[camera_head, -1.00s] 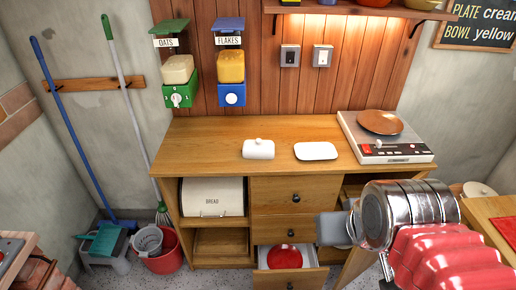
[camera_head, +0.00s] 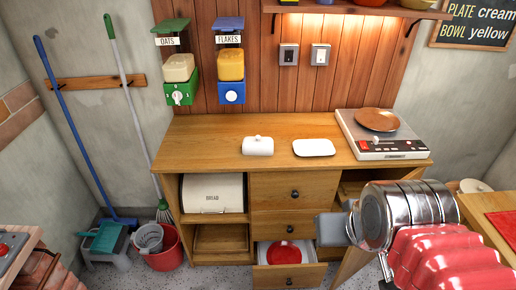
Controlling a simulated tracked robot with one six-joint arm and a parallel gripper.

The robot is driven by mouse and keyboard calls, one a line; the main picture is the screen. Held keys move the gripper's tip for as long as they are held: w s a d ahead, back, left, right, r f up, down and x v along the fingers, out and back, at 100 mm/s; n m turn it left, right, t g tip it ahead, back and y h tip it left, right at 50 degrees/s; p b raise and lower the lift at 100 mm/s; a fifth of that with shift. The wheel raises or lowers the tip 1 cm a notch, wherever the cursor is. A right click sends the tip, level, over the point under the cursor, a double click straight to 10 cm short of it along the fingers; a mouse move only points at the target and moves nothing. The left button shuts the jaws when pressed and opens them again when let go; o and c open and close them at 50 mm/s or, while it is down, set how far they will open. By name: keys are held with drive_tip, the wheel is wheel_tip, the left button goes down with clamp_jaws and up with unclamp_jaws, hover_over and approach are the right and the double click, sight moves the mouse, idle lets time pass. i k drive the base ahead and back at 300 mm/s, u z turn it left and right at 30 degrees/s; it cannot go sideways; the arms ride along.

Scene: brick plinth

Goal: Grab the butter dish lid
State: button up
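The white butter dish lid (camera_head: 258,146), with a small knob on top, sits on the wooden counter left of its middle. A flat white dish (camera_head: 314,148) lies just to its right, apart from it. My gripper (camera_head: 332,229) is at the lower right, in front of the cabinet and well away from the lid. Only a grey part of it shows beyond my silver wrist, so I cannot see whether its fingers are open. Nothing is seen held in it.
A scale with a brown plate (camera_head: 378,120) stands at the counter's right. The lowest drawer (camera_head: 290,276) is open with a red item inside. A bread box (camera_head: 212,193) sits in the left shelf. The counter's left and front are clear.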

sight(256, 145)
drive_tip(key=k, duration=1.25)
drive_tip(key=u, duration=0.45)
drive_tip(key=i, duration=0.8)
drive_tip(key=u, duration=0.8)
drive_tip(key=i, duration=1.55)
drive_tip(key=z, duration=0.2)
